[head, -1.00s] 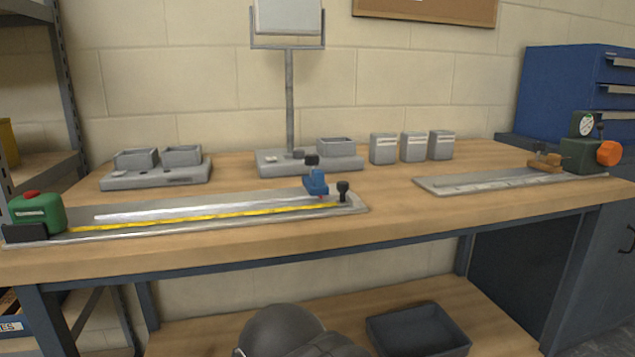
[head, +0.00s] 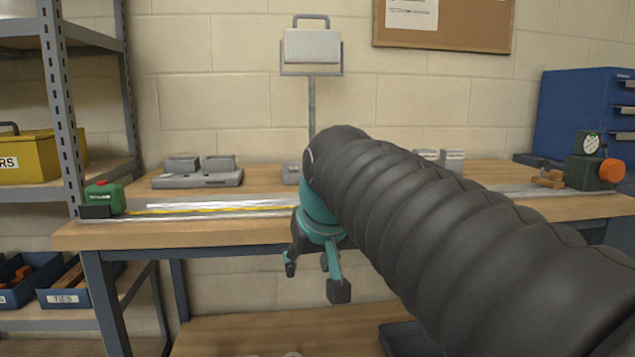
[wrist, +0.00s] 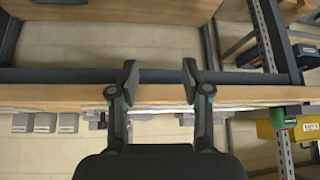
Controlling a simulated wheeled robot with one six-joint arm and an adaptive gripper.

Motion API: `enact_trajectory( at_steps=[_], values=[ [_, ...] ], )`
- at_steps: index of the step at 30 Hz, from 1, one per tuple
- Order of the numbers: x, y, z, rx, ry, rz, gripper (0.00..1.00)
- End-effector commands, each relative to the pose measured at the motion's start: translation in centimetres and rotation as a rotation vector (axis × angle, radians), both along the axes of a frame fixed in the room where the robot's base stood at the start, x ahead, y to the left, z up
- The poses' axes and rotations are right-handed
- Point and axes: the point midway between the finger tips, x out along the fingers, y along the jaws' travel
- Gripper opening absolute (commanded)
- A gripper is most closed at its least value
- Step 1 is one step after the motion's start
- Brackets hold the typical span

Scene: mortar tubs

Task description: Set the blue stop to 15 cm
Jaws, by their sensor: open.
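The measuring rail (head: 250,214) with its yellow tape (head: 190,210) lies along the front of the workbench. Its green block (head: 103,197) stands at the left end. The blue stop is hidden behind my arm in the head view, and I cannot make it out surely in the wrist view. My gripper (head: 315,279) is open and empty, in front of the bench and below its top. In the wrist view my gripper (wrist: 158,80) shows two spread fingers with nothing between them, near the bench's front edge.
Grey trays (head: 197,179) stand behind the rail. Another fixture with an orange knob (head: 612,172) is at the right end of the bench. Shelves with a yellow box (head: 40,158) stand at left. A dark bin (head: 405,340) sits on the lower shelf.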

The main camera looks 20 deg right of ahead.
Motion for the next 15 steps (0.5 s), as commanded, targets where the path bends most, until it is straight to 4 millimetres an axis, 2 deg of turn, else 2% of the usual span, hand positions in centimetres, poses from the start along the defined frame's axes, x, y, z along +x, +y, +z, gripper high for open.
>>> enact_trajectory(
  at_steps=[1,6,10,15],
  values=[
    [2.0,-1.1,1.8,-0.002,-0.017,-0.019,0.48],
    [7.3,-4.6,7.7,-0.01,-0.07,-0.074,0.48],
    [10.7,-7.5,11.2,-0.019,-0.107,-0.111,0.48],
    [13.5,-10.5,14.4,-0.03,-0.147,-0.148,0.48]
  ],
)
